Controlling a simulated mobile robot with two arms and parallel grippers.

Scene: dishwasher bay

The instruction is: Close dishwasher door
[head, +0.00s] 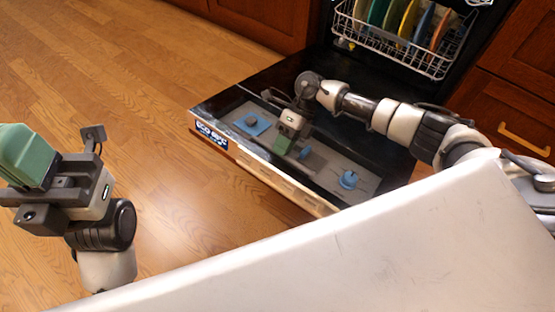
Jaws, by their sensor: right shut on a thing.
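The dishwasher door (240,93) is folded down in the head view, its inner face up, with blue-capped dispenser parts on it. Its outer edge carries a blue and white label and faces the lower left. My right gripper (283,144) reaches over the door from the right. Its green fingers are shut on the door near the middle of that outer edge; the exact contact is hard to see. My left gripper (28,157) is at the far left, above the floor and away from the door. Its green fingers show side-on, so their gap is unclear.
The lower rack (435,62) with several coloured plates is inside the dishwasher at the top. Wooden cabinets (265,20) flank the opening, with a drawer handle (524,138) at right. The wooden floor (110,60) is clear at left.

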